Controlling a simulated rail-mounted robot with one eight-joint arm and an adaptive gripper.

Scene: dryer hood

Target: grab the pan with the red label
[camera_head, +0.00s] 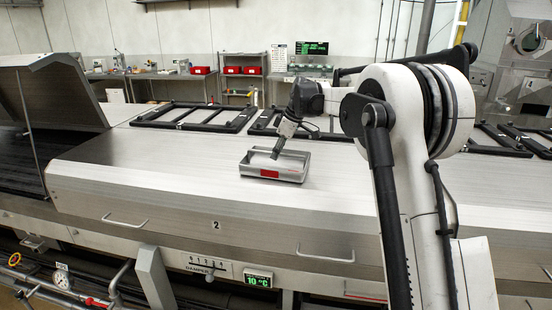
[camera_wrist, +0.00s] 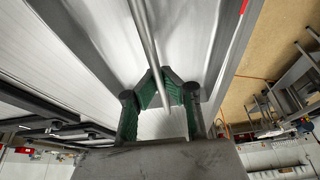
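The pan (camera_head: 298,178) is a shallow grey metal tray with a red label (camera_head: 270,174) on its front side. It sits on the flat steel top of the dryer hood. My gripper (camera_head: 276,154) reaches down into the pan from above. In the wrist view, my gripper's green-padded fingers (camera_wrist: 158,76) curl inward, their tips close together around the pan's thin metal bar handle (camera_wrist: 147,35). The pan's side wall (camera_wrist: 226,55) runs along the right there, with a bit of the red label at the top. The exact contact between the pads and bar is partly hidden.
Black frames (camera_head: 196,117) lie on the hood behind the pan. A raised lid (camera_head: 62,92) stands at the left. Red bins (camera_head: 200,70) sit on benches at the back. The hood top (camera_head: 130,160) left of the pan is clear.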

